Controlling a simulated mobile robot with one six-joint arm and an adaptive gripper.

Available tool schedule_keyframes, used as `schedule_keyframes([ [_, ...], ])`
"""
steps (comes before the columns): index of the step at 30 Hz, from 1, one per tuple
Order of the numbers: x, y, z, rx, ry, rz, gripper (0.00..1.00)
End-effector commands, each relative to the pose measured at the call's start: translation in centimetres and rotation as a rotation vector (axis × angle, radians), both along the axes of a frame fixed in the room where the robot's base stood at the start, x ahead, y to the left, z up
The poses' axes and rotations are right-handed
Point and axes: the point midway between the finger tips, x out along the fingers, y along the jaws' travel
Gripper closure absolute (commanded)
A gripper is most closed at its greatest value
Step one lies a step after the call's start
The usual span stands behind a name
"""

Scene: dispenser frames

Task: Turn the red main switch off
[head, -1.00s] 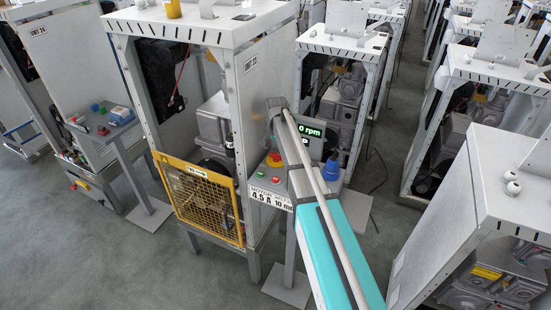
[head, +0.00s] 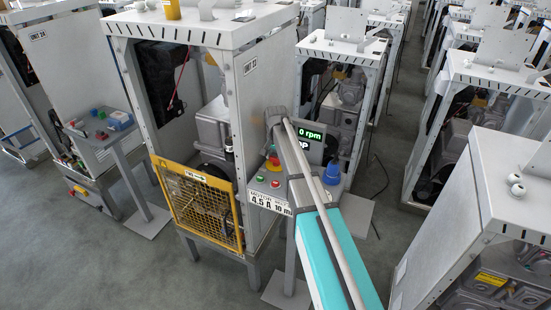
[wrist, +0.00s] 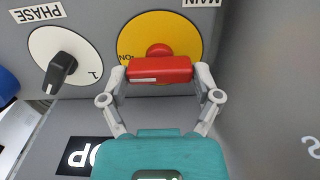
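In the wrist view the red main switch handle (wrist: 160,69) lies level across the picture, in front of a round yellow plate (wrist: 133,38) marked ON at its left side. A red round part shows just behind the handle. My gripper (wrist: 160,76) has one finger at each end of the handle, with no gap visible at either end, so it appears shut on it.
Beside the switch in the wrist view is a black PHASE knob (wrist: 59,72) on a white disc. A cabinet wall (head: 258,95) stands to the left.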

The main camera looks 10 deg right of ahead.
Motion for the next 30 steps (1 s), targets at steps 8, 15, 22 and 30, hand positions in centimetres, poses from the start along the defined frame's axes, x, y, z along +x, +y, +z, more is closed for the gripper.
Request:
schedule_keyframes([
  [8, 0.05, 0.24, -0.01, 0.002, -0.002, 0.001, 0.68],
  [15, 0.08, 0.16, -0.01, 0.005, -0.002, 0.032, 0.68],
  [22, 0.08, 0.15, -0.01, 0.004, -0.003, 0.131, 0.68],
  [30, 0.09, 0.14, -0.01, 0.004, -0.002, 0.34, 0.68],
])
